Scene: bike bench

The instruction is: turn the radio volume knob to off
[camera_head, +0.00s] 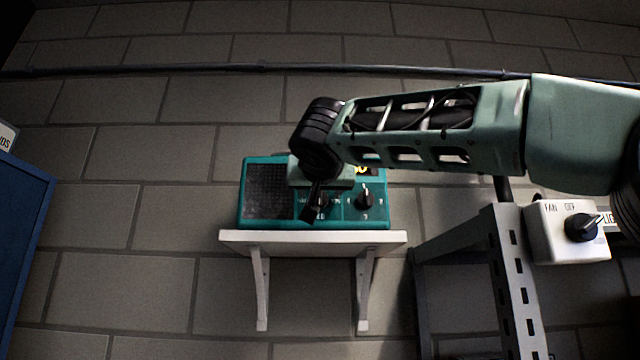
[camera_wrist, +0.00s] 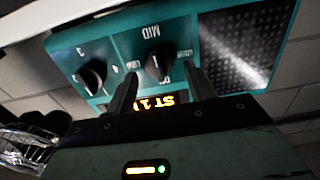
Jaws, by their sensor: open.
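The teal radio (camera_head: 268,222) sits on a white wall shelf. Its volume knob (camera_wrist: 158,65) is black, next to the speaker grille, with MID and LOW lettering around it; the wrist view shows it upside down. A pale mark on the knob appears to point towards MID. My gripper (camera_wrist: 160,82) is open and empty, its fingertips to either side of the knob; I cannot tell whether they touch it. In the head view my gripper (camera_head: 313,203) covers most of this knob. A second black knob (camera_head: 366,199), with numbers, sits to its right and also shows in the wrist view (camera_wrist: 92,76).
A lit display (camera_wrist: 155,102) lies close to my fingers. The white shelf (camera_head: 235,237) is just below the radio. A white fan switch box (camera_head: 545,235) and a grey slotted metal frame (camera_head: 512,270) stand to the right. A blue panel (camera_head: 22,225) is at far left.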

